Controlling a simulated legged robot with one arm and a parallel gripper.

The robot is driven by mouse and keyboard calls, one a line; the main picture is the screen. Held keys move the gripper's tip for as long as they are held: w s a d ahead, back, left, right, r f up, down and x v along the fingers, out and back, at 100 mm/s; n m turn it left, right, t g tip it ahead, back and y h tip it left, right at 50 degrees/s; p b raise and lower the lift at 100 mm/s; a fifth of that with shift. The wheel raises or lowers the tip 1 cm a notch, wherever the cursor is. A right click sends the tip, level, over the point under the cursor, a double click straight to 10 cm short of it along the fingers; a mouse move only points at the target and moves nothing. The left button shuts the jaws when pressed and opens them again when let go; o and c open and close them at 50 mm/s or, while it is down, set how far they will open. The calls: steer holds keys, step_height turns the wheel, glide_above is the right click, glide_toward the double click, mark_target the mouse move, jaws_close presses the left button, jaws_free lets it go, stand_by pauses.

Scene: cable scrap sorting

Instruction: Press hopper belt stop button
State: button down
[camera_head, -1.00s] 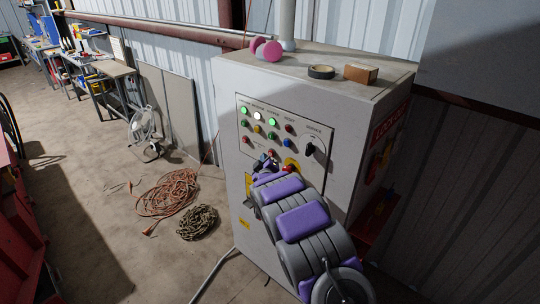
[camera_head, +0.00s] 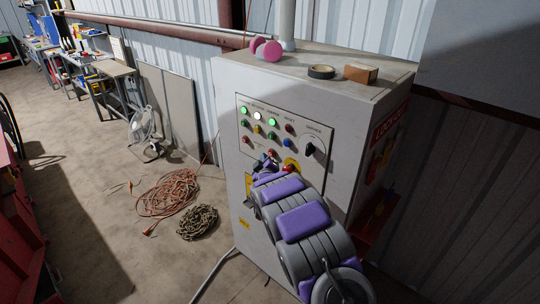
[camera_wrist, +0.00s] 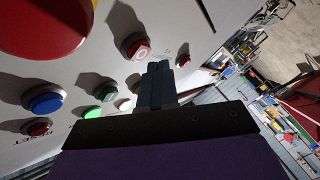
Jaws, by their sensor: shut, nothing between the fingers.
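The control panel (camera_head: 307,169) is on the front of a grey cabinet, with lit green and white lamps along its top. My gripper (camera_head: 266,163) is at the panel's lower part, and my arm hides some of the controls there. In the wrist view my gripper (camera_wrist: 157,70) is shut and empty. Its tips are just beside a red button with a white mark (camera_wrist: 138,47); I cannot tell whether they touch it. A smaller red button (camera_wrist: 183,61) is on the other side of the tips. Which one is the belt stop is not readable.
A large red button (camera_wrist: 42,22) stands out close by. Blue (camera_wrist: 43,99) and green (camera_wrist: 105,92) buttons are also near the gripper. A black tape roll (camera_head: 321,72) and a cardboard box (camera_head: 361,73) sit on the cabinet. An orange cable coil (camera_head: 169,193) lies on the floor.

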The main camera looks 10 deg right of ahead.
steer(key=shift+d, duration=0.1)
steer(key=shift+w+d+r, duration=0.1)
steer(key=shift+w+d, duration=0.1)
steer(key=shift+d, duration=0.1)
steer(key=shift+w+d, duration=0.25)
steer(key=shift+d, duration=0.1)
stand_by(0.9)
steer(key=shift+a, duration=0.1)
steer(key=shift+s+a, duration=0.5)
steer(key=shift+a, duration=0.05)
stand_by(0.4)
steer(key=s+a, duration=0.1)
steer(key=a, duration=0.1)
steer(key=s+a, duration=0.2)
steer(key=shift+a, duration=0.1)
